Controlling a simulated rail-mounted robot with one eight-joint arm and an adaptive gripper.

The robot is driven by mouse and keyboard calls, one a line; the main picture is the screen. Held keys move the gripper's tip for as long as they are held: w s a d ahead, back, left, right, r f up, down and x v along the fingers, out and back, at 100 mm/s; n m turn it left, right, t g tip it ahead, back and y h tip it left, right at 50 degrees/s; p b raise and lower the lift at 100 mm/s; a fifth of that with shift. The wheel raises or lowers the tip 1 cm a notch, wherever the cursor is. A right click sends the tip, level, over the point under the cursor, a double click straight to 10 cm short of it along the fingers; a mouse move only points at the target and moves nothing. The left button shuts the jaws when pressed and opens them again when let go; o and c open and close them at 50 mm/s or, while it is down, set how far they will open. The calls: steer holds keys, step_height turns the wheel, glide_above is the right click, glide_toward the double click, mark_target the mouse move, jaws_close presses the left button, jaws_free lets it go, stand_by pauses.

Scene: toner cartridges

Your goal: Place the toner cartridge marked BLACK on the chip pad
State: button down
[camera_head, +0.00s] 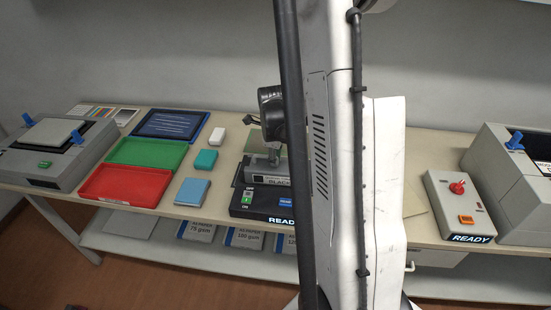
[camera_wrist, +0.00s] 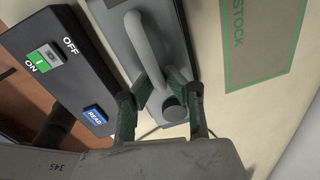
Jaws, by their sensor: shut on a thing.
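A grey toner cartridge with a label reading BLACK (camera_head: 272,180) is at the middle of the bench, behind a black reader box (camera_head: 262,205) that reads READY. My gripper (camera_head: 272,150) is above it. In the wrist view the fingers (camera_wrist: 160,82) are shut on the grey handle of the cartridge (camera_wrist: 112,38). A dark flat area (camera_head: 239,170), perhaps the pad, shows beside the cartridge; its middle is hidden. I cannot tell whether the cartridge touches it. The reader box (camera_wrist: 55,60) has an ON/OFF switch and a blue READ button.
A red tray (camera_head: 125,187), a green tray (camera_head: 148,153) and a blue tray (camera_head: 171,124) lie left. Small teal, blue and white boxes are nearby. Grey machines stand at both ends. My arm hides the right middle.

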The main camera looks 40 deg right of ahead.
steer(key=c, duration=1.7)
jaws_free()
steer(key=shift+c, duration=0.2)
step_height(320, 180, up, 12)
steer(key=a, duration=0.1)
steer(key=s+a+r+n+t, duration=0.2)
steer(key=a+r+n, duration=0.2)
steer(key=a+n, duration=0.35)
steer(key=s+a+r+n+t, duration=0.15)
steer(key=a+r+n, duration=0.25)
steer(key=a+n, duration=0.4)
steer(key=s+a+r+n+t, duration=0.2)
steer(key=s+a+n+t, duration=0.1)
steer(key=s+a+n, duration=0.6)
steer(key=a+n, duration=0.4)
steer(key=n, duration=0.2)
steer(key=shift+a+y, duration=0.2)
steer(key=shift+y, duration=0.2)
